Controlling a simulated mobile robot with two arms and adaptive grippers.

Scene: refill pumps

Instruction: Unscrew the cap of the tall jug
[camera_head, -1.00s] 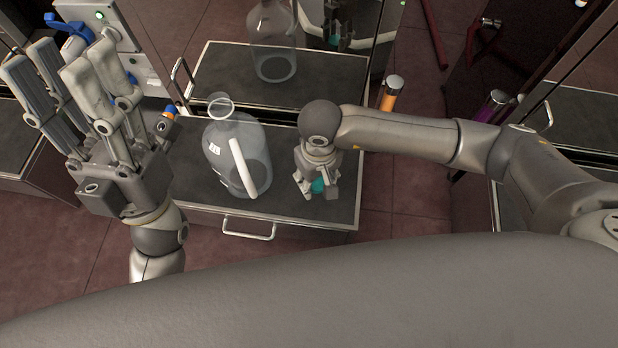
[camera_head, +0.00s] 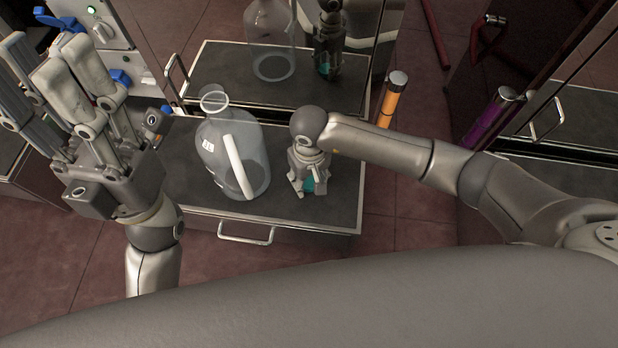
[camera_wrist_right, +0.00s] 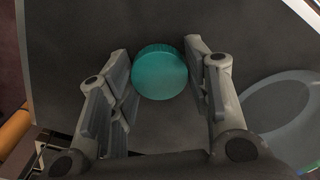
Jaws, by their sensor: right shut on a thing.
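The clear jug (camera_head: 217,160) with a white handle stands upright on the dark cabinet top. Its round neck (camera_head: 213,99) is bare and open. My right gripper (camera_head: 308,187) points down over the cabinet top, to the right of the jug and apart from it. It is shut on the teal cap (camera_wrist_right: 160,74), which sits between its fingers in the right wrist view; only a bit of the cap shows in the head view. A rounded clear shape at the right of the wrist view looks like the jug. My left gripper (camera_head: 45,80) is raised at the left, fingers spread and empty.
A drawer handle (camera_head: 245,234) sticks out of the cabinet front. A shiny panel behind the cabinet mirrors the jug and my right gripper. Orange (camera_head: 391,100) and purple (camera_head: 493,117) cylinders stand at the right. A pale machine with a blue lever (camera_head: 55,20) is at upper left.

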